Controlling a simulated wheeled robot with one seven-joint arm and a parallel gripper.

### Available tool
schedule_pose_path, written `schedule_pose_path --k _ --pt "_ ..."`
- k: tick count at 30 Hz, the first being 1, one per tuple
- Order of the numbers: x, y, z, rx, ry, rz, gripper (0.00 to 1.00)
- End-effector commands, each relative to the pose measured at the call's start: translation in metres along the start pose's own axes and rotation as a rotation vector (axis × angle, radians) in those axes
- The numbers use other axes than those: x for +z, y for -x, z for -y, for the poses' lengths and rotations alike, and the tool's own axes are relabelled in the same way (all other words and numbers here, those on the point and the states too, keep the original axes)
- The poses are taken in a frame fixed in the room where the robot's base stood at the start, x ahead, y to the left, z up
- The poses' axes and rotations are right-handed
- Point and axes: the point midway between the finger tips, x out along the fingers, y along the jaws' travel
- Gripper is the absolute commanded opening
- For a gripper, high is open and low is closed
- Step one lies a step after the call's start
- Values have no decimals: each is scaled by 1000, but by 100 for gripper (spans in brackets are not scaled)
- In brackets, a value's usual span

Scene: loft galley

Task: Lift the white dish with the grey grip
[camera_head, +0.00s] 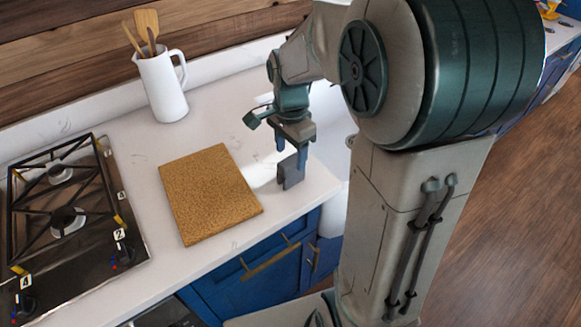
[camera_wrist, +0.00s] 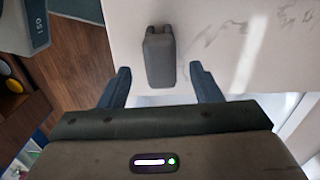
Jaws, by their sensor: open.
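A dark grey grip (camera_head: 292,172) stands near the counter's right end in the head view. In the wrist view the grey grip (camera_wrist: 160,58) shows end-on, with two short prongs at its top. I cannot make out the white dish's outline against the white counter. A bright white patch lies left of the grip in the head view; I cannot tell whether it is dish or light. My gripper (camera_head: 291,156) is open and points down right at the grip. In the wrist view its fingertips (camera_wrist: 160,70) are apart, one on each side of the grip, with gaps showing.
A cork board (camera_head: 210,193) lies left of the grip. A white jug (camera_head: 162,86) with wooden utensils stands at the back. A gas hob (camera_head: 70,215) is at the far left. The white counter (camera_head: 140,170) ends just right of the grip, above blue cabinets (camera_head: 245,285).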

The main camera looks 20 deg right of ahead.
Motion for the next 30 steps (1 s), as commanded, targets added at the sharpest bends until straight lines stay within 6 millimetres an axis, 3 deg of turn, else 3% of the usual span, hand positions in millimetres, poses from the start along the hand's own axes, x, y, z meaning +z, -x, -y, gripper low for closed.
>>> schedule_pose_path --k 8,18,26,30 --pt "3 -22 0 2 2 1 58" --pt "12 -65 0 2 1 1 58" --pt "12 -67 1 -1 1 -1 58" --pt "12 -67 1 -1 1 -1 19"
